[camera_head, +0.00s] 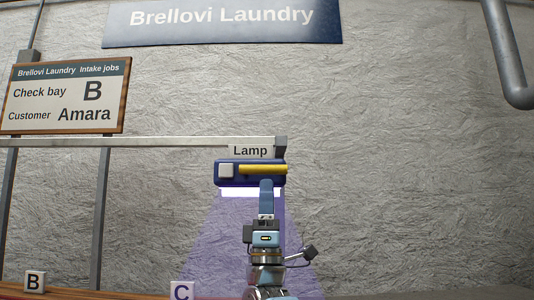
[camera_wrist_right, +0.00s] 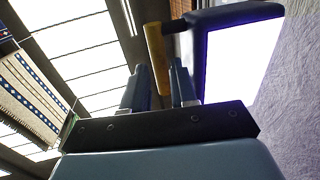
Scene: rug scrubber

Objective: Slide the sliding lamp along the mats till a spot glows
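The sliding lamp (camera_head: 225,180) is a dark blue box with a white square and a yellow bar handle (camera_head: 253,169), under a "Lamp" label. Its violet beam falls downward. My right gripper (camera_head: 266,185) is at the handle, from below. In the right wrist view its two fingers (camera_wrist_right: 158,78) stand apart, with the yellow handle (camera_wrist_right: 156,50) between them and a small gap on one side. The lamp's bright face (camera_wrist_right: 235,60) is beside them. The mats on the bench are hidden below the head view. My left gripper is not in view.
A grey rail (camera_head: 150,142) runs left of the lamp and ends at a bracket (camera_head: 281,147). A job board (camera_head: 65,97) reads "Check bay B, Customer Amara". Bay markers B (camera_head: 35,281) and C (camera_head: 182,291) stand along the bottom. A pipe (camera_head: 508,60) hangs at right.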

